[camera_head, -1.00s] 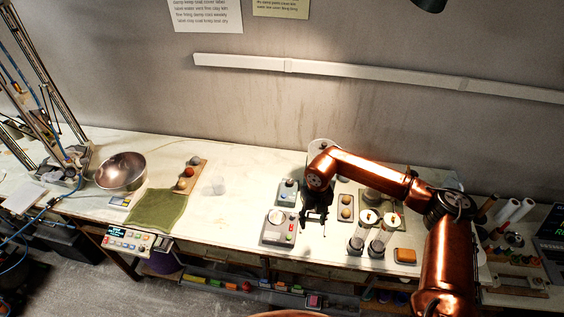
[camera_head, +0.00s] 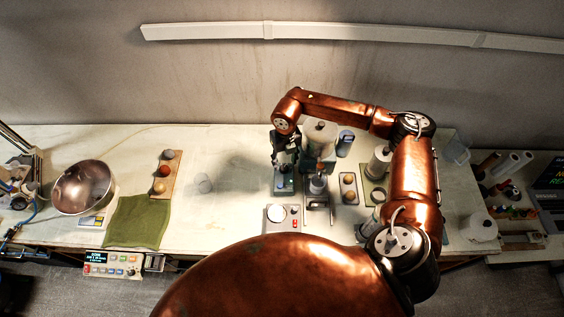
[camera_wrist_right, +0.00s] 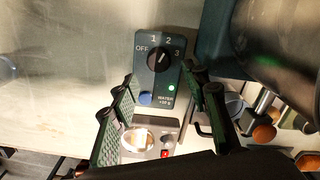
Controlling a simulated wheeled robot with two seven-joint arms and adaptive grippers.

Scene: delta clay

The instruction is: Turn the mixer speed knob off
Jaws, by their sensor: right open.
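The mixer speed knob (camera_wrist_right: 159,60) is a black round dial on a dark teal control box (camera_wrist_right: 145,78). Its face is marked OFF, 1, 2 and 3. The white pointer appears to point up and right, toward 2. A green light glows below the dial, and a blue button sits at the lower left. The box also shows in the head view (camera_head: 284,184). My right gripper (camera_head: 285,164) is over the box, pointing down. In the right wrist view its open fingers (camera_wrist_right: 158,82) stand either side of the box, with nothing between them gripped. My left gripper is not in view.
A scale with a red button (camera_head: 282,216) sits just in front of the box. The mixer (camera_head: 319,150) stands close to its right. A metal bowl (camera_head: 83,187), a green cloth (camera_head: 137,222) and a wooden board with balls (camera_head: 165,175) lie left. The table between is mostly clear.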

